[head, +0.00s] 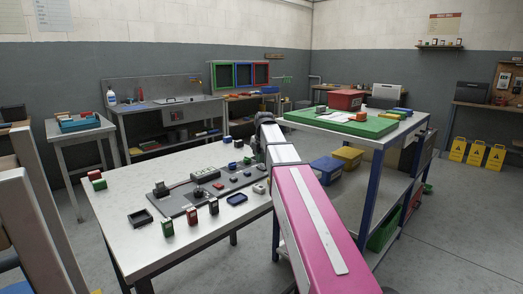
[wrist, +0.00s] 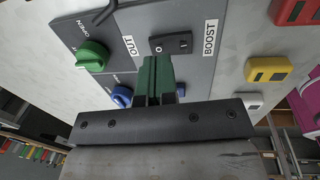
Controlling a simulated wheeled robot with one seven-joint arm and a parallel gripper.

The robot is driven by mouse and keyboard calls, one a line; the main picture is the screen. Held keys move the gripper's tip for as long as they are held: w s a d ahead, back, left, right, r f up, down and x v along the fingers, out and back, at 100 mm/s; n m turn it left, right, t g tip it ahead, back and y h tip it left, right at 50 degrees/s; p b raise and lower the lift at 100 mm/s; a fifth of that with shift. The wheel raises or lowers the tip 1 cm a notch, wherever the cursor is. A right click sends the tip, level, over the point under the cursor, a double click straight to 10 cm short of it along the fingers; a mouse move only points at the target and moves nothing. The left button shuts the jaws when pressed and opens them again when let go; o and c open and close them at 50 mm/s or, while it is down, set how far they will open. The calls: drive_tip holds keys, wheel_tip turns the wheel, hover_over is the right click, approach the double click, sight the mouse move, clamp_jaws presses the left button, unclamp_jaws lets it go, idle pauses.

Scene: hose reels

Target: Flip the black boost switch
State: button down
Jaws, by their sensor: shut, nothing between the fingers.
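The black boost switch (wrist: 171,43) is a rocker on the grey panel (wrist: 205,75), between the white labels OUT and BOOST in the wrist view. One end of the rocker carries a white circle mark. My gripper (wrist: 155,62) has green fingers that are shut and empty. Its tips show just below the switch in the wrist view; I cannot tell whether they touch it. In the head view the panel (head: 178,208) lies on the near table, and my arm reaches over the table's right end. The fingers are not clear there.
A green knob (wrist: 92,55) and a blue knob (wrist: 122,96) are left of my fingers on the panel. A yellow block (wrist: 268,69) and a red block (wrist: 295,11) lie to the right. A black tray (head: 140,218) and several small blocks surround the panel.

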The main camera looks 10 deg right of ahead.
drive_tip(key=shift+w+a+f, duration=0.1)
drive_tip(key=shift+f, duration=0.95)
drive_tip(key=shift+f, duration=0.2)
drive_tip(key=shift+s+d+r, duration=0.25)
drive_tip(key=shift+s+d, duration=0.2)
drive_tip(key=shift+s, duration=0.15)
drive_tip(key=shift+r, duration=0.1)
